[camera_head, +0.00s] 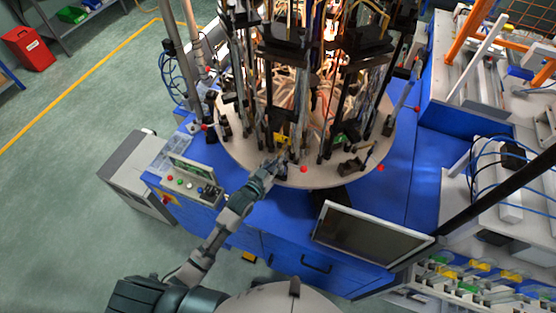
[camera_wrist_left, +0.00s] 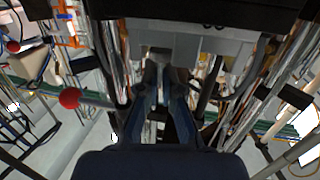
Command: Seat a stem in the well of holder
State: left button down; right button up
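My left gripper (camera_head: 272,166) reaches over the front edge of the round table, just below a small yellow part (camera_head: 281,140) on a black fixture. In the left wrist view its two dark fingers (camera_wrist_left: 165,85) stand close together with a narrow gap between them, in front of a grey block (camera_wrist_left: 175,45). I cannot tell whether a thin stem is in that gap. Several thin upright rods and tubes stand around the table. I cannot single out the stem or the holder's well among them. My right gripper is not in view.
The round table (camera_head: 320,180) is crowded with fixtures, with red knobs (camera_head: 304,169) along its rim. A monitor (camera_head: 368,238) stands in front, and a button panel (camera_head: 192,184) is at the left. A red knob (camera_wrist_left: 69,98) shows left of the fingers.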

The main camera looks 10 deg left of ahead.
pick_arm(q)
jog(key=shift+f, duration=0.4)
jog(key=c, duration=1.6)
grip_release()
jog(key=shift+s, duration=0.15)
jog(key=shift+p+v, duration=1.15)
jog(key=shift+v, duration=0.9)
jog(key=shift+a, duration=0.1)
jog(key=shift+o, duration=0.2)
